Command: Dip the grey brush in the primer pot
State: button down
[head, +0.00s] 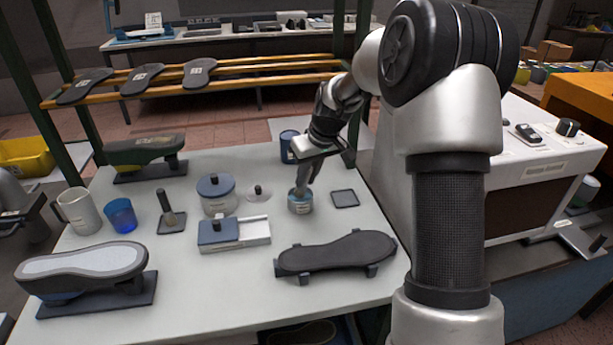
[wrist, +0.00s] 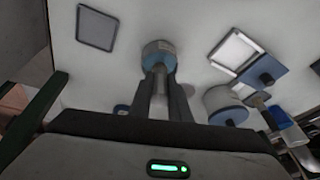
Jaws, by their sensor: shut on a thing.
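My gripper (head: 304,188) is directly above a small pot with a blue label band (head: 300,204), apparently the primer pot. In the wrist view my gripper's two dark fingers (wrist: 162,80) are shut on a pale grey handle (wrist: 159,88), which looks like the grey brush. The handle points into the mouth of the pot (wrist: 158,47). The brush's lower end is hidden by the fingers and the pot, so I cannot tell how deep it is. The pot stands upright on the table.
A bare dark square mat (head: 345,198) lies right of the pot. Left are a small knobbed lid (head: 259,193), a blue-lidded jar (head: 216,193), a white tray (head: 256,233) and another brush on a mat (head: 169,214). A dark shoe form (head: 336,253) lies in front; a blue cup (head: 289,146) stands behind.

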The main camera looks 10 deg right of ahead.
jog(key=shift+f+b, duration=0.5)
jog(key=shift+f, duration=0.2)
dwell(1.6)
jog(key=shift+r, duration=0.1)
jog(key=shift+r+p, duration=2.35)
jog(key=shift+r, duration=1.15)
jog(key=shift+s, duration=0.1)
